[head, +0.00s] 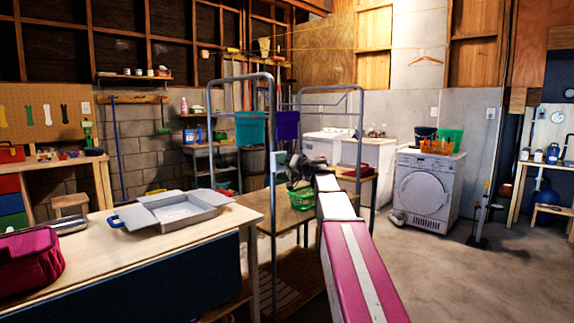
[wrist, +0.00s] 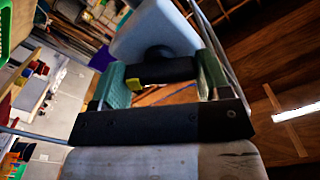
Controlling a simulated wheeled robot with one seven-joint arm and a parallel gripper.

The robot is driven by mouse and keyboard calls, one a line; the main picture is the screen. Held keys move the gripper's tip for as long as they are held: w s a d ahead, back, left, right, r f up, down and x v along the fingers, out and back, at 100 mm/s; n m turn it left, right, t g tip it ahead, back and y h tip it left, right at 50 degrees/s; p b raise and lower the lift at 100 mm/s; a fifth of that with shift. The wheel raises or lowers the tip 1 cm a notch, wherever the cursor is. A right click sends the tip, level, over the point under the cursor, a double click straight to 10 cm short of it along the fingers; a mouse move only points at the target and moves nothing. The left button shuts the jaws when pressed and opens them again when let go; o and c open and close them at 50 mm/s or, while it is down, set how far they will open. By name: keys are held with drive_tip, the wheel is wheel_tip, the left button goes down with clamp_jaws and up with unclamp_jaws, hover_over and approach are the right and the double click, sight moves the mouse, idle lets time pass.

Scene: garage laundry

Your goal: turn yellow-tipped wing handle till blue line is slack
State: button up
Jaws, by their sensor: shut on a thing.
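In the wrist view, my gripper (wrist: 163,76) is shut on the dark wing handle (wrist: 165,70), with a green pad on either side of it. A yellow tip (wrist: 133,84) shows between the pads. The handle sits just below a pale grey-blue box (wrist: 155,30). In the head view, my arm reaches to the metal frame, where a small pale box (head: 279,158) sits on the post. My gripper (head: 293,167) is small and dark there, and the handle cannot be made out. I cannot clearly pick out the blue line in either view.
Teal cloth (head: 250,127) and purple cloth (head: 287,125) hang by the frame. A green basket (head: 301,197) stands on a low wooden table below my arm. A workbench (head: 100,230) with a grey tray (head: 172,210) is at left. Floor (head: 470,275) at right is clear.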

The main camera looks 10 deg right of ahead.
drive_tip(key=shift+s+f+n, duration=0.1)
drive_tip(key=shift+n, duration=0.3)
drive_tip(key=o, duration=0.9)
drive_tip(key=v, duration=1)
drive_tip(key=shift+s+d, duration=0.2)
drive_tip(key=shift+s, duration=0.1)
